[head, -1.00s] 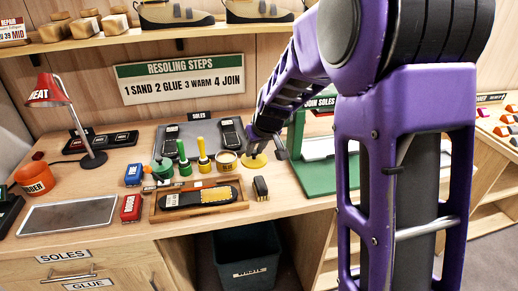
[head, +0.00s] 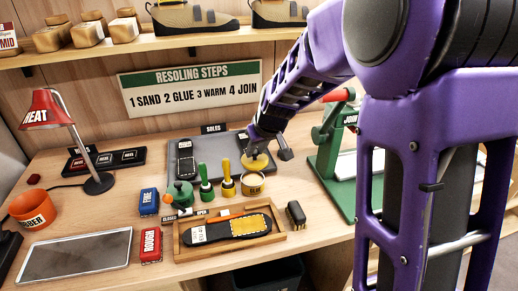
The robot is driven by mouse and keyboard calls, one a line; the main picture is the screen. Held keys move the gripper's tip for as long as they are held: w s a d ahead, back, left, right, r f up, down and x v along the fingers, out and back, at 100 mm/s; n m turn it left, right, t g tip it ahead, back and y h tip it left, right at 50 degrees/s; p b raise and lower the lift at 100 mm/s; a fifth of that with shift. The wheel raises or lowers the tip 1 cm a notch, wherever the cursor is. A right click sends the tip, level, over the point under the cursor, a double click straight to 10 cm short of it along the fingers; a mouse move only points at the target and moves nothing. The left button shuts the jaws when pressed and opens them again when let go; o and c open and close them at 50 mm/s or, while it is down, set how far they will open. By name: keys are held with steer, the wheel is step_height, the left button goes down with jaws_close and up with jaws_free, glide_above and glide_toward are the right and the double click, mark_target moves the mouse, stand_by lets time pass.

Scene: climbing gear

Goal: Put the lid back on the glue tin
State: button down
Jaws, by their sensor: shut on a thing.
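The glue tin (head: 252,186) is a small round yellow tin with a pale label, standing on the bench behind the wooden tray. The yellow round lid (head: 254,163) is in my gripper (head: 259,150), which is shut on it. The lid appears just above and behind the tin's top in the head view, roughly in line with it. A narrow gap seems to show between them, but I cannot tell the exact height. My arm comes down from the upper right, and the fingertips are mostly hidden.
A yellow-handled brush (head: 227,181) and a green-handled brush (head: 205,183) stand close left of the tin, beside a green pot (head: 179,196). The wooden tray (head: 287,242) holds a sole in front. A green press (head: 331,170) stands at right.

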mark_target(255, 162)
steer(key=shift+w+a, duration=0.35)
steer(key=shift+w, duration=0.05)
steer(key=shift+f, duration=0.8)
step_height(255, 162, down, 4)
steer(key=b, duration=0.2)
steer(key=shift+r+b, duration=0.2)
steer(key=shift+b, duration=0.2)
steer(key=shift+f+b, duration=0.6)
steer(key=shift+f+b, duration=0.15)
steer(key=shift+b, duration=0.7)
stand_by(0.9)
stand_by(0.3)
steer(key=c, duration=0.6)
jaws_free()
steer(key=shift+o, duration=0.3)
